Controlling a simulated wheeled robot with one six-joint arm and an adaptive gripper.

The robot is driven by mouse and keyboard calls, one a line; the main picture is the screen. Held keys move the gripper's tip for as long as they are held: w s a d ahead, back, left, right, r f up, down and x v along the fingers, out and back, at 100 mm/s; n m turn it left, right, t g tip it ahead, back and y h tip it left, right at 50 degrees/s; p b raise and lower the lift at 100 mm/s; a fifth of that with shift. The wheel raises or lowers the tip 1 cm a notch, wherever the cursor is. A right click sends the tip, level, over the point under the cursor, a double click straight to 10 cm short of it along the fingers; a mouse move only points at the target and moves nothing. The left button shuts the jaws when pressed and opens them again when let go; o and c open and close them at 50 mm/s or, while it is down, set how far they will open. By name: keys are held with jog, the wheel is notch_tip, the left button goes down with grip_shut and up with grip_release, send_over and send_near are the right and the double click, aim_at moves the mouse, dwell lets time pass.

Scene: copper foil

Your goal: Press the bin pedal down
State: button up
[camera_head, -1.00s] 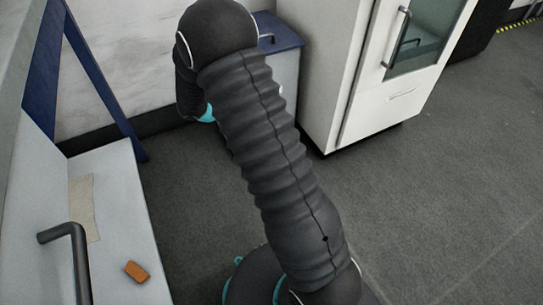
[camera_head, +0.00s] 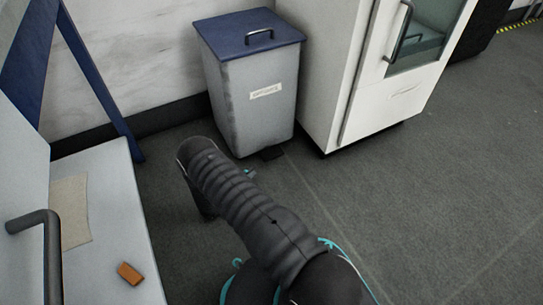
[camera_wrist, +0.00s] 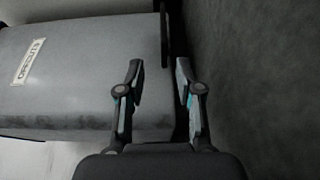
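The grey bin (camera_head: 250,95) with a blue lid (camera_head: 250,32) stands upright against the wall, its lid closed. Its dark pedal (camera_head: 272,153) shows at the foot of the front side. My gripper (camera_wrist: 160,75) is low at the bin's front, its two fingers apart with nothing seen held between them. In the head view most of it is hidden behind my arm; a teal bit shows just in front of the pedal. In the wrist view the bin body (camera_wrist: 80,75) fills the left, and I cannot tell whether a finger touches the pedal.
A white cabinet (camera_head: 345,95) with a glass door stands right of the bin. A light bench (camera_head: 115,215) with a dark handle, a tan sheet (camera_head: 70,212) and an orange block (camera_head: 129,273) is at left. Grey floor (camera_head: 430,210) is open at right.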

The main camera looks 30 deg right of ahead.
aim_at(272, 153)
jog(key=shift+d+f, duration=0.1)
jog(key=shift+f, duration=0.2)
jog(key=shift+w+d, duration=0.1)
jog(key=shift+d, duration=0.15)
jog(key=b+x, duration=0.1)
jog(key=x, duration=1.2)
grip_shut()
